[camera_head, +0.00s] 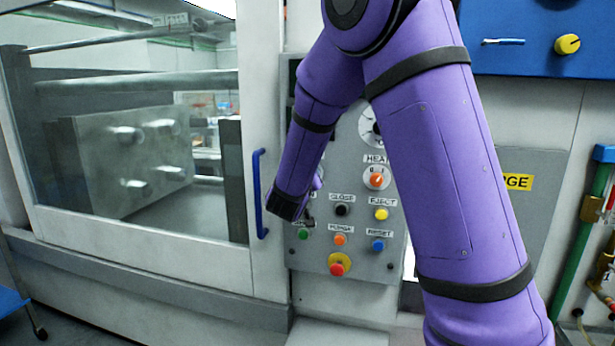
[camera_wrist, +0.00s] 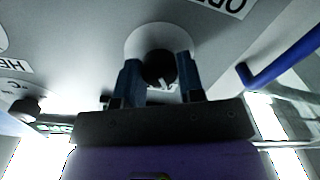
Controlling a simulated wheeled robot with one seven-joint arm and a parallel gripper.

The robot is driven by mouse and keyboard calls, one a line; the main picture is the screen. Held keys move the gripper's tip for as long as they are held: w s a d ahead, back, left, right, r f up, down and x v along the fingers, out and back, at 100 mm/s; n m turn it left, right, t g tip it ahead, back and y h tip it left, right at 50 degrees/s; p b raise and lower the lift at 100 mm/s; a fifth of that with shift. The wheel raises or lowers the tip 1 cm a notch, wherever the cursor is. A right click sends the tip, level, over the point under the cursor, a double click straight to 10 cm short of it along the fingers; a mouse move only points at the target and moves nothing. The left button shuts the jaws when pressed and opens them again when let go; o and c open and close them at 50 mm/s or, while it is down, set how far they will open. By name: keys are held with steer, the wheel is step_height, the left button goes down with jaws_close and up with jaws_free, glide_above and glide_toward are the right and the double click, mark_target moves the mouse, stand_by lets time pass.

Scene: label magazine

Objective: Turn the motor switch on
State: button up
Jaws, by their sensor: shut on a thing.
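In the wrist view a black rotary knob (camera_wrist: 158,68) sits on a white round plate (camera_wrist: 136,42). My gripper (camera_wrist: 158,75) has its two dark blue fingers on either side of this knob and is shut on it. The knob's own label and pointer position are hidden, so I cannot tell which way it is turned. In the head view my wrist (camera_head: 288,204) is at the left part of the grey control panel (camera_head: 297,258), left of the orange HEAT knob (camera_head: 376,180). My arm hides the switch and the fingers there.
The panel has CLOSE black (camera_head: 342,210), EJECT yellow (camera_head: 382,214), green (camera_head: 303,234), PURGE orange (camera_head: 340,239) and RESET blue (camera_head: 377,245) buttons below. A red stop button (camera_head: 337,265) is lowest. The blue door handle (camera_head: 260,192) stands close left of my wrist.

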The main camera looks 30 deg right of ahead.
steer(key=shift+m, duration=0.3)
steer(key=m, duration=1.3)
steer(key=shift+m, duration=0.3)
stand_by(0.3)
steer(key=o, duration=0.9)
steer(key=v, duration=1)
steer(key=shift+s+a+f, duration=0.15)
steer(key=shift+s+a, duration=0.1)
steer(key=shift+s, duration=0.05)
